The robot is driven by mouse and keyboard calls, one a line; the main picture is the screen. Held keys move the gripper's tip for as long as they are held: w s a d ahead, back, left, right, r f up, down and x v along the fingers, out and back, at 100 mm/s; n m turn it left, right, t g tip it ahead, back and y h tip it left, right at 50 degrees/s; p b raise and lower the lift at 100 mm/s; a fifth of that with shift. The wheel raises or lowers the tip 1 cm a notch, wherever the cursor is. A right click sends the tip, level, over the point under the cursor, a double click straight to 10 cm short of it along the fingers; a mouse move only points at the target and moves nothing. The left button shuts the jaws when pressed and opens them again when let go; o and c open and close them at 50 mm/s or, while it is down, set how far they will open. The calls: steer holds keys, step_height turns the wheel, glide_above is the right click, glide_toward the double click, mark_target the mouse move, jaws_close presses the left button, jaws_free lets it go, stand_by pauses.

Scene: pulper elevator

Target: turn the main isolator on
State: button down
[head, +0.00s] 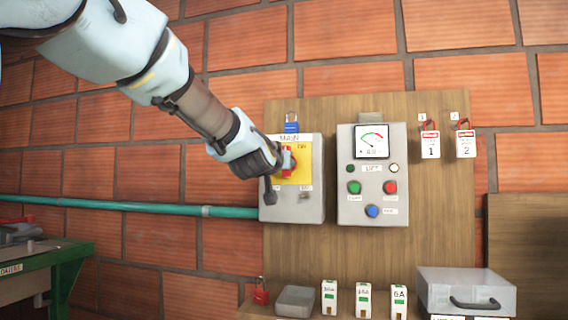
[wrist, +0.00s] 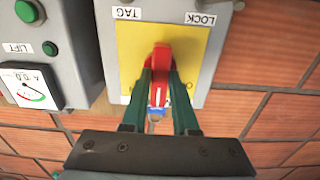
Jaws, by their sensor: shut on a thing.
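The main isolator is a grey box (head: 313,205) labelled MAIN with a yellow plate (head: 302,166) and a red rotary handle (head: 287,162). In the wrist view the red handle (wrist: 160,75) stands in the middle of the yellow plate (wrist: 188,45), seen upside down. My gripper (wrist: 159,82) is shut on the red handle, with one dark green finger on each side. In the head view my gripper (head: 280,165) covers the left part of the plate. The ON mark shows at the plate's upper right; the handle's exact angle is hard to tell.
A blue padlock (head: 291,123) is at the box's top. To the right is a grey lift panel (head: 372,195) with a meter and buttons. Below are a red padlock (head: 261,292), several fuses (head: 363,299) and a clear-lidded box (head: 466,292).

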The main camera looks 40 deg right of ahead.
steer(key=shift+f, duration=0.1)
steer(key=c, duration=0.7)
jaws_free()
steer(key=b+v, duration=0.2)
steer(key=v, duration=0.8)
steer(key=shift+s+a+b, duration=0.15)
steer(key=shift+a+b, duration=0.2)
